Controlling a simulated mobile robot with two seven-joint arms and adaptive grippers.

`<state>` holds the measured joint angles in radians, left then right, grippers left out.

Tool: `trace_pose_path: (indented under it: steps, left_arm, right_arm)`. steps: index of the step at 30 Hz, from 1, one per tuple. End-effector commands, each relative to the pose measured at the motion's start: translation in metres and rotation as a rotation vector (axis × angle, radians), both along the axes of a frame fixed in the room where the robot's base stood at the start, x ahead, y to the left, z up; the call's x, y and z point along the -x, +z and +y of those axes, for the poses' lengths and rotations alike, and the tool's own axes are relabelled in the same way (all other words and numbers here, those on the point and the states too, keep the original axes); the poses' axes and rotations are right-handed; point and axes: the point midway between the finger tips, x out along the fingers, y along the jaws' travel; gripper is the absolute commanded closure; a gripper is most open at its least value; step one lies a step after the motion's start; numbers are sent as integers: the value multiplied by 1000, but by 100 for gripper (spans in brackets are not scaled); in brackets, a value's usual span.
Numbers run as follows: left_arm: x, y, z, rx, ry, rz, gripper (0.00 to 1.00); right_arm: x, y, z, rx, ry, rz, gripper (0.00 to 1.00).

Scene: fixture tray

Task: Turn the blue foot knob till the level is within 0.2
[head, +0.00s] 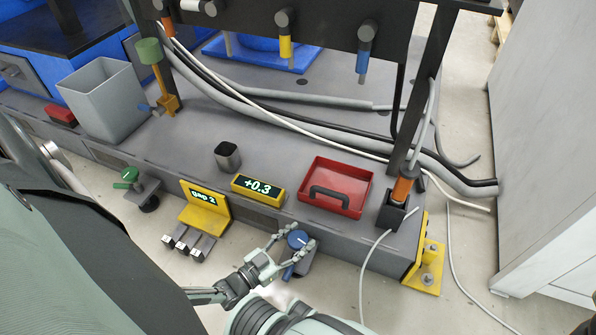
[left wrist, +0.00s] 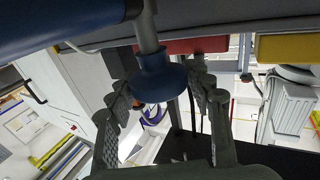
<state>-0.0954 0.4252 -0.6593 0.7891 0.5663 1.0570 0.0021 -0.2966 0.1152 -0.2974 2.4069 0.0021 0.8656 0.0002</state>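The blue foot knob (head: 298,239), with a pale mark on its top, is at the front edge of the grey fixture base. My left gripper (head: 295,241) reaches it from below left, with one finger on either side. In the left wrist view, the round blue knob (left wrist: 160,80) sits between the two fingers (left wrist: 166,85). The fingers are very close to its sides, but I cannot tell whether they touch it. The level display (head: 257,188) is a yellow block reading +0.3. My right gripper is not in view.
A red tray (head: 350,207) with a dark handle and a dark cup (head: 227,156) stand on the base. A yellow "gap 2" bracket (head: 207,207) is left of the display. Cables (head: 290,112) cross the base. A yellow corner plate (head: 425,270) and a pale cabinet (head: 545,150) are at right.

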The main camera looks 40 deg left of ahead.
Motion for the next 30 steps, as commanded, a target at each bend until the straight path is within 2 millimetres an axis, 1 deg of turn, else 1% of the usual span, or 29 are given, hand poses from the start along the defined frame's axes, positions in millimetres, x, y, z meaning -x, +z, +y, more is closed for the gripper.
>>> trace_pose_path:
  steps: [1,4,12,16,20,27,30]
  left_arm:
    - [0,0,1,-1,0,0,41]
    - [0,0,0,-1,0,0,29]
    - [0,0,0,0,-1,0,29]
    - [7,-1,1,0,-1,3,29]
    - [28,-1,7,-1,0,4,29]
    - [79,-1,18,0,0,5,29]
    - [95,-1,22,-1,0,3,29]
  right_arm:
    - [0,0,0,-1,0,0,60]
    - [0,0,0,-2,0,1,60]
    - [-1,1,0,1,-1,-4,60]
    - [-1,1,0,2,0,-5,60]
    - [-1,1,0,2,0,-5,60]
    - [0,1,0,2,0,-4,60]
    - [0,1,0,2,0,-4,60]
